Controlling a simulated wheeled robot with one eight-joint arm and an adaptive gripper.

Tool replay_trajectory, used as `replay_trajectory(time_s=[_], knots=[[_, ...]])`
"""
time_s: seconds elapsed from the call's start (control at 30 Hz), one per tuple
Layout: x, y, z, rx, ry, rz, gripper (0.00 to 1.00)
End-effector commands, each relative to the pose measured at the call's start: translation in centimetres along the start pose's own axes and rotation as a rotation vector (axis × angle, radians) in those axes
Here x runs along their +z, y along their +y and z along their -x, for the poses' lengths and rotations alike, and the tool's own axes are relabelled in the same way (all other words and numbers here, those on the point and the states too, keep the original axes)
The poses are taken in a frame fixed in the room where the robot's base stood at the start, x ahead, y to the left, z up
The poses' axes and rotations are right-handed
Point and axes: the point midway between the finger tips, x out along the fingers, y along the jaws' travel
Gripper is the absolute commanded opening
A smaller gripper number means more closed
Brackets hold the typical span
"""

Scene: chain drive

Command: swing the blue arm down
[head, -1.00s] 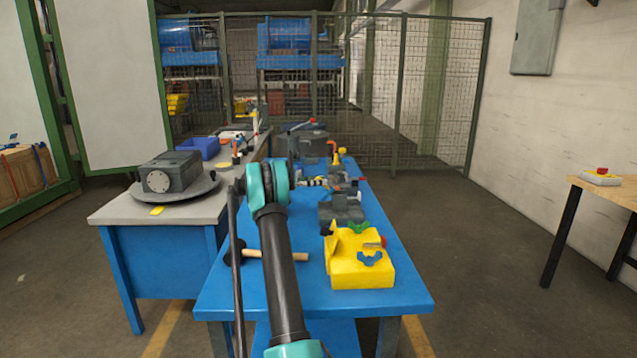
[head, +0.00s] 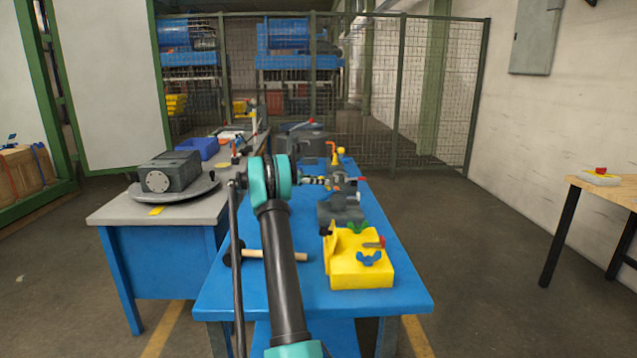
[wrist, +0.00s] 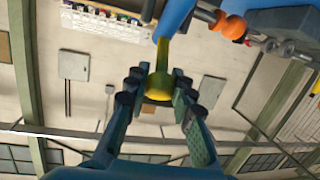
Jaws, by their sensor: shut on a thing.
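In the wrist view the blue arm (wrist: 176,16) comes in from the top edge and ends in a yellow grip (wrist: 159,84). My gripper (wrist: 158,88) is shut on this yellow grip, with a finger on each side of it. The far end of the blue arm is cut off by the top of the wrist view. In the head view my own arm hides my gripper, and I cannot make out the blue arm there with certainty.
A blue table (head: 410,290) holds a yellow fixture (head: 360,265), a wooden-handled mallet (head: 275,255) and grey fixtures. A grey bench (head: 110,210) with a dark box (head: 170,172) stands left. Wire fencing (head: 350,90) closes the back.

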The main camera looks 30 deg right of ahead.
Motion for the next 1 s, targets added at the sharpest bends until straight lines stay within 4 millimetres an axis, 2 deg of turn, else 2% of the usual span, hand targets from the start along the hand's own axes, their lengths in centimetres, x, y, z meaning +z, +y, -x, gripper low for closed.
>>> replay_trajectory(time_s=[0.53, 1.0], knots=[[0.3, 0.7, -4.3, -0.036, -0.469, -0.072, 0.00], [1.4, 0.8, -6.2, -0.035, -0.469, -0.071, 0.00]])
